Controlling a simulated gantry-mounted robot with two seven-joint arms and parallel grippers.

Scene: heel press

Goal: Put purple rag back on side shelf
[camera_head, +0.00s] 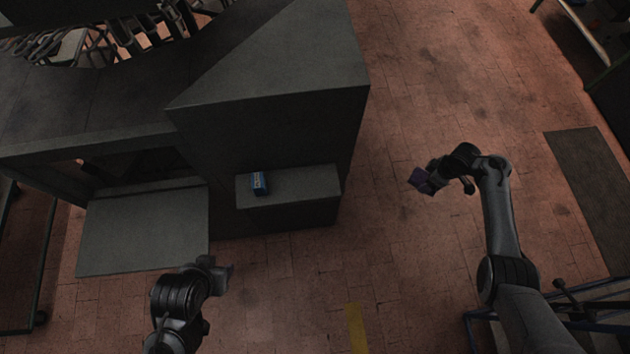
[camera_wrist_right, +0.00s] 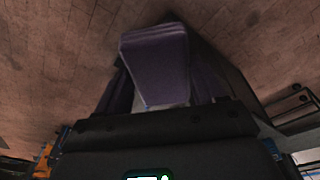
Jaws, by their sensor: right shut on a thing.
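The purple rag (camera_head: 419,177) is in my right gripper (camera_head: 428,183), held in the air over the brick floor to the right of the machine. In the right wrist view the rag (camera_wrist_right: 155,60) hangs folded beyond the dark gripper body, which hides part of it. The side shelf (camera_head: 300,184) is a small grey ledge on the machine's front, to the left of the rag and apart from it. My left gripper (camera_head: 222,272) is near the bottom left, below the shelf; its fingers are too dark and small to judge.
A grey plate (camera_head: 145,230) lies to the left. The floor between rag and shelf is clear. A blue frame (camera_head: 590,315) stands bottom right.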

